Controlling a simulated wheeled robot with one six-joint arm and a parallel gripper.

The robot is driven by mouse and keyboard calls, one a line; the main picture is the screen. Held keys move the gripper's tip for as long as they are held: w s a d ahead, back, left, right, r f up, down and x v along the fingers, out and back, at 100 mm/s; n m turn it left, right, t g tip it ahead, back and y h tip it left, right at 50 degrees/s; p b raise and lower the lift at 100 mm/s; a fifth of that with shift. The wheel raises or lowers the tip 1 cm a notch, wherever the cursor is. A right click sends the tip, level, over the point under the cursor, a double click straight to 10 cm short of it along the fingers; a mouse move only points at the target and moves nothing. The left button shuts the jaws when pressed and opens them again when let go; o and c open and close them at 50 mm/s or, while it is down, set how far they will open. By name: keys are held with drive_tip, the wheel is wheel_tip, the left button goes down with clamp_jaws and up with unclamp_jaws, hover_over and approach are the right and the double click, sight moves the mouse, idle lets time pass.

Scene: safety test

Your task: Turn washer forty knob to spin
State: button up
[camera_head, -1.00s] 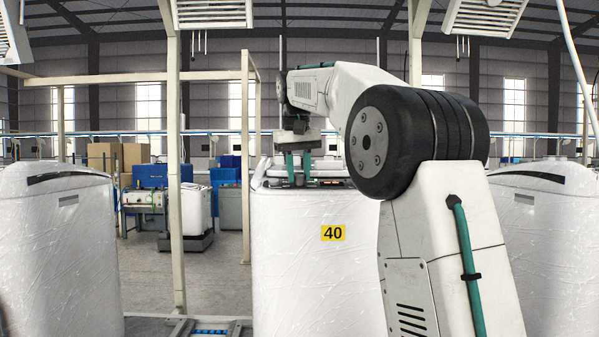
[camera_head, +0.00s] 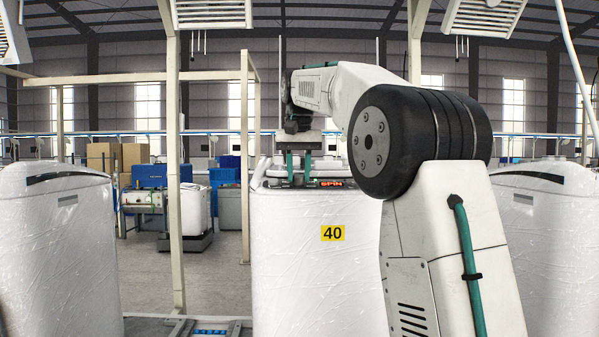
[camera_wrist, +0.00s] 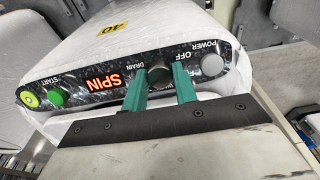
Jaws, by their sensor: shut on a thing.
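Washer forty (camera_head: 300,260) is a white, film-wrapped machine with a yellow "40" label (camera_head: 332,233). Its dark control panel carries a round dark knob (camera_wrist: 158,72), with the words DRAIN and OFF printed near it. A display (camera_wrist: 104,83) beside the knob reads SPIN in red, and it reads SPIN in the head view too. My gripper (camera_wrist: 159,86) has its two green fingers on either side of the knob and is shut on it. In the head view my gripper (camera_head: 298,176) points down at the washer's top. Part of the printing around the knob is hidden by the fingers.
A green START button (camera_wrist: 56,97), a yellow-green button (camera_wrist: 30,99) and a grey POWER button (camera_wrist: 212,65) sit on the panel. Other wrapped washers stand at left (camera_head: 60,250) and right (camera_head: 545,220). A beige frame post (camera_head: 174,180) stands left of washer forty.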

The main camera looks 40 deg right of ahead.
sight(299, 177)
drive_tip(key=o, duration=1)
drive_tip(key=shift+s+a+r, duration=0.1)
drive_tip(key=shift+s+r, duration=0.1)
drive_tip(key=shift+r, duration=1.1)
drive_tip(key=shift+s+a+r, duration=0.1)
drive_tip(key=shift+s+r, duration=0.05)
drive_tip(key=shift+r, duration=1.15)
drive_tip(key=shift+s+a+r, duration=0.1)
drive_tip(key=shift+s+r, duration=0.1)
drive_tip(key=shift+r, duration=1.1)
